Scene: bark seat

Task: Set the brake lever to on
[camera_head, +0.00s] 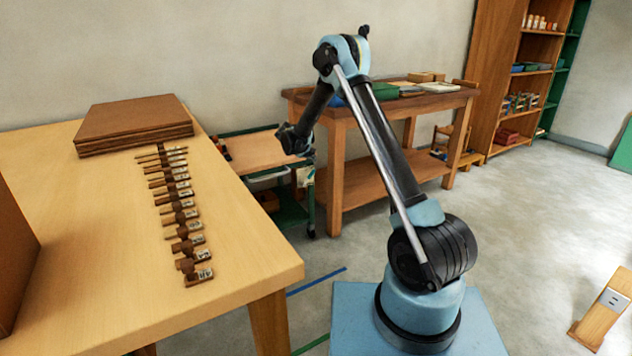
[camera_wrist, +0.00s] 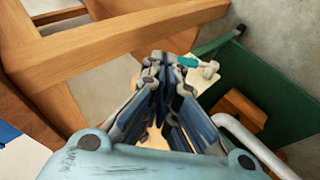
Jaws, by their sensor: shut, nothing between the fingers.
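My gripper (camera_wrist: 163,58) is shut and empty, its dark fingers together in the middle of the wrist view. In the head view my gripper (camera_head: 300,150) hangs at the end of my bent arm, in front of the green cart (camera_head: 290,212). In the wrist view a small teal bar (camera_wrist: 187,62) with a pale, knobbed end (camera_wrist: 208,69) shows just right of the fingertips; it may be the brake lever. I cannot tell whether the fingers touch it, or its setting. The fingers hide part of what lies behind them.
A wooden workbench (camera_head: 335,185) stands beside the cart, its beams (camera_wrist: 120,42) close on the left in the wrist view. The cart's green panel (camera_wrist: 245,90) and a pale curved rail (camera_wrist: 250,140) are at right.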

